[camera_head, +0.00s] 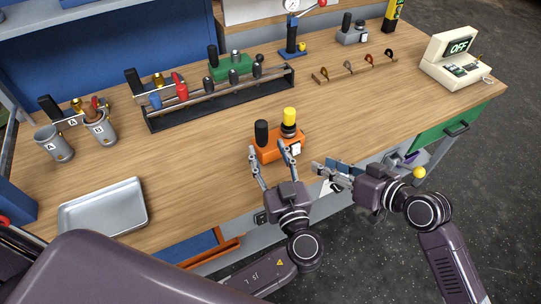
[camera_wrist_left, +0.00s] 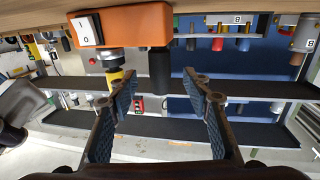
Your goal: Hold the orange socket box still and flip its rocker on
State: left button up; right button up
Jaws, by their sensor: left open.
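The orange socket box (camera_head: 268,155) sits near the bench's front edge, with a black post (camera_head: 261,133) and a yellow-topped black plug (camera_head: 289,117) on top. Its white rocker (camera_head: 295,149) is at the right of its front. In the left wrist view the box (camera_wrist_left: 135,25) appears inverted, and the rocker (camera_wrist_left: 86,30) shows I and 0 marks. My left gripper (camera_head: 268,149) is open in front of the box; in its wrist view the black post (camera_wrist_left: 160,72) appears between the fingertips, contact unclear. My right gripper (camera_head: 322,170) is right of the box, apart from it, finger gap unclear.
A beige device (camera_head: 452,60) at the far right displays OFF. A black rack (camera_head: 215,108) with several handles stands behind the box. A metal tray (camera_head: 103,208) and labelled cups (camera_head: 54,143) are at left. Bare wood lies between tray and box.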

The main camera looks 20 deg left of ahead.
aim_at(263, 139)
pick_arm(q)
jog(key=x, duration=0.6)
jog(key=shift+w+a, duration=0.2)
